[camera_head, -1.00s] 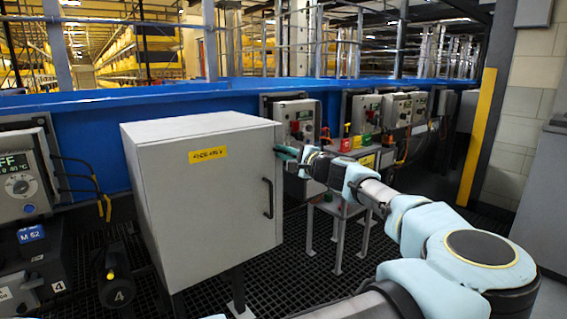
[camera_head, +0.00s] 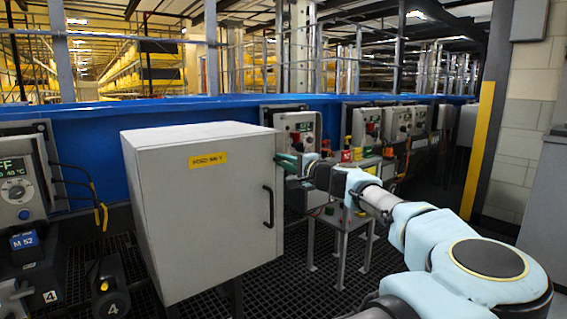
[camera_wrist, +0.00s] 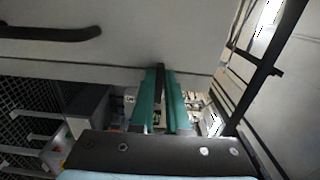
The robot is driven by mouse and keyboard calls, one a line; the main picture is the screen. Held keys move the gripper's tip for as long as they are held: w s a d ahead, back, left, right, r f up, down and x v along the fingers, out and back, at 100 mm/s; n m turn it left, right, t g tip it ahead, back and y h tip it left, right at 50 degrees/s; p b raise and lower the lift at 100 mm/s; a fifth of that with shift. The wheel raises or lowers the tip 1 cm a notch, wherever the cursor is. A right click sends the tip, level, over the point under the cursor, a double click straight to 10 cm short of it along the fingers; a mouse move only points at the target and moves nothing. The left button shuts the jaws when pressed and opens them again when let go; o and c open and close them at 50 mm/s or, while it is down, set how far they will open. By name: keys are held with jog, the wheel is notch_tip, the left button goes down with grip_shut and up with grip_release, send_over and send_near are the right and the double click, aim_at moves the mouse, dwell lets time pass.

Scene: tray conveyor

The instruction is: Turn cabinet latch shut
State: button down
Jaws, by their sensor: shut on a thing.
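My gripper (camera_head: 287,161) is at the upper far edge of this door, above and right of the handle. In the wrist view, the green fingers of my gripper (camera_wrist: 160,92) are shut on the dark, narrow latch (camera_wrist: 161,80), one on each side. The latch's turn angle is hard to tell. The fingers mostly hide it in the head view.
A small metal stand (camera_head: 345,222) is behind my arm. Control boxes (camera_head: 298,130) line the blue conveyor (camera_head: 90,125) behind the cabinet. A yellow post (camera_head: 477,150) stands at the right. The dark grated floor is open in front of the stand.

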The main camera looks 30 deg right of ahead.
jog(key=c, duration=0.9)
grip_release()
jog(key=s+d, duration=0.2)
jog(key=s, duration=0.8)
jog(key=shift+s+b, duration=0.3)
jog(key=shift+s, duration=0.1)
